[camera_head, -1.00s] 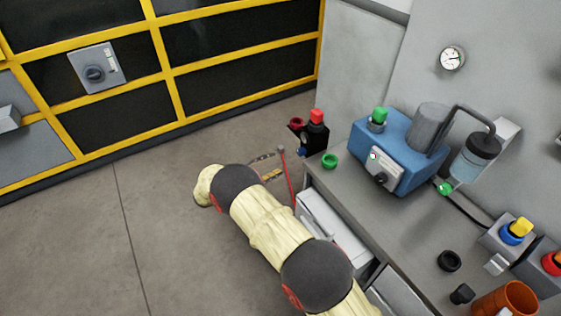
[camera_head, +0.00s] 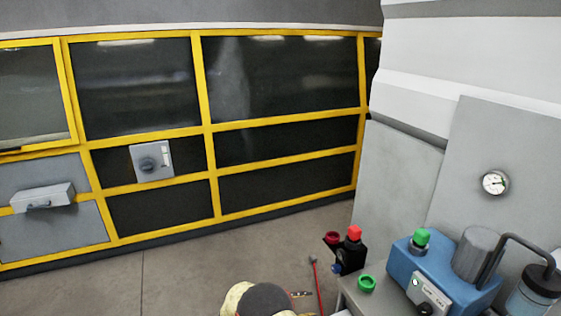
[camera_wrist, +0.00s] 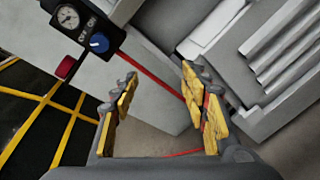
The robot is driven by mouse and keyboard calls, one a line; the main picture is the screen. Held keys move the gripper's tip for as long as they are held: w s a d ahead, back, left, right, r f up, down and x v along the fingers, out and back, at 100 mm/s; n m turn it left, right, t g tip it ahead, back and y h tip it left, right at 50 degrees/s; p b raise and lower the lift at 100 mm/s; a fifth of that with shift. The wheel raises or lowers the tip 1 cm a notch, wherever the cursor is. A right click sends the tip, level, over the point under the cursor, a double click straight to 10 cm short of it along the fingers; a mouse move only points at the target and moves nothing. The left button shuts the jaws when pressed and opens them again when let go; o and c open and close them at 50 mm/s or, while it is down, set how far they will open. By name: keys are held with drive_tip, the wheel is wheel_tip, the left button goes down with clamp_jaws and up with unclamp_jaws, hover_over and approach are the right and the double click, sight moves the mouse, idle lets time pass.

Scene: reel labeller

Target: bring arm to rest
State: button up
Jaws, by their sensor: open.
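My gripper (camera_wrist: 160,102) shows in the wrist view with its two yellow-padded fingers spread apart and nothing between them. Below the gap are grey floor and the side of a pale grey cabinet (camera_wrist: 150,90). In the head view only part of my cream and dark grey arm shows at the bottom edge, and my gripper is hidden there.
A grey bench (camera_head: 355,290) at the lower right carries a blue machine (camera_head: 440,275) and a green ring (camera_head: 366,284). A black control box with a red top (camera_head: 353,245) stands at its corner. Yellow-framed dark panels (camera_head: 285,140) line the back. Floor at left is clear.

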drive_tip(key=s+d+r+m+g+y, duration=0.1)
drive_tip(key=s+r+m+g+y, duration=0.2)
drive_tip(key=s, duration=0.5)
drive_tip(key=s+d+r+m+g+y, duration=0.1)
drive_tip(key=s+d+r+g+y, duration=0.15)
drive_tip(key=s+r+y, duration=0.4)
drive_tip(key=s+d+r+m+t+y, duration=0.2)
drive_tip(key=s+d+r+m+t, duration=0.1)
drive_tip(key=s+r, duration=0.8)
drive_tip(key=s+d+r+m+t+y, duration=0.3)
drive_tip(key=s+r+m, duration=0.2)
drive_tip(key=s+r, duration=0.7)
wheel_tip(320, 180, up, 3)
drive_tip(key=shift+d+r+m, duration=0.1)
drive_tip(key=shift+d+m, duration=0.05)
drive_tip(key=shift+m, duration=0.25)
